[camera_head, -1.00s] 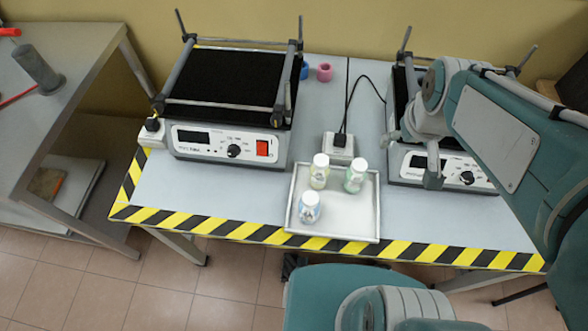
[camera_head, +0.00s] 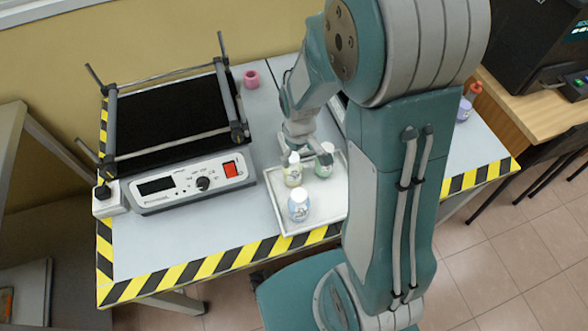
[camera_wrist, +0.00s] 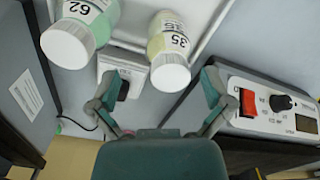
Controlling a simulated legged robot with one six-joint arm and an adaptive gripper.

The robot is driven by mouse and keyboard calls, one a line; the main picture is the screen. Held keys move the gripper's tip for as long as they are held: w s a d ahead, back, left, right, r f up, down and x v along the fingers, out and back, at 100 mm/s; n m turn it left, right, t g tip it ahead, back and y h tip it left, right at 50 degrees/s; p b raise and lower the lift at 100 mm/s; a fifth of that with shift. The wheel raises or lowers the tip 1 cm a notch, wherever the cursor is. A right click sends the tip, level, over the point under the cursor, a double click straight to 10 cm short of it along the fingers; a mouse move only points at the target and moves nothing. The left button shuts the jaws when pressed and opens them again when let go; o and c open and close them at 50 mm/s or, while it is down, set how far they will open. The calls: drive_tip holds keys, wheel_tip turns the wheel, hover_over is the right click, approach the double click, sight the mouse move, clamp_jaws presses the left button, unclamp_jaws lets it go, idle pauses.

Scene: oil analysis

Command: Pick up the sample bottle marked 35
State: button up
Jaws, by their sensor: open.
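The sample bottle marked 35 (camera_wrist: 167,44) has a yellowish body and a white cap. In the wrist view it is ahead of my open gripper (camera_wrist: 160,88), its cap lying roughly in line with the gap between the fingers. In the head view I take it to be the yellowish bottle (camera_head: 292,176) at the tray's back left. My gripper (camera_head: 307,157) is close by it and partly hides the bottles. Nothing is held. A greenish bottle marked 62 (camera_wrist: 80,28) stands beside it, also in the head view (camera_head: 325,167).
A bluish bottle (camera_head: 299,207) stands nearer the front of the white tray (camera_head: 276,207). A shaker with a red switch (camera_head: 190,183) is to the left. A power socket (camera_wrist: 122,66) is close to the fingers. My arm hides the table's right side.

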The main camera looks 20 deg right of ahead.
sight(292, 167)
drive_tip(key=shift+w+a+f, duration=0.1)
drive_tip(key=shift+a+f, duration=0.95)
drive_tip(key=shift+f, duration=0.05)
drive_tip(key=f, duration=0.3)
drive_tip(key=shift+w+d+f, duration=0.15)
drive_tip(key=shift+w+d, duration=0.05)
drive_tip(key=shift+w, duration=0.1)
drive_tip(key=shift+d+f, duration=0.35)
drive_tip(key=shift+d, duration=0.05)
drive_tip(key=shift+a, duration=0.5)
drive_tip(key=c, duration=1.1)
drive_tip(key=shift+d, duration=0.15)
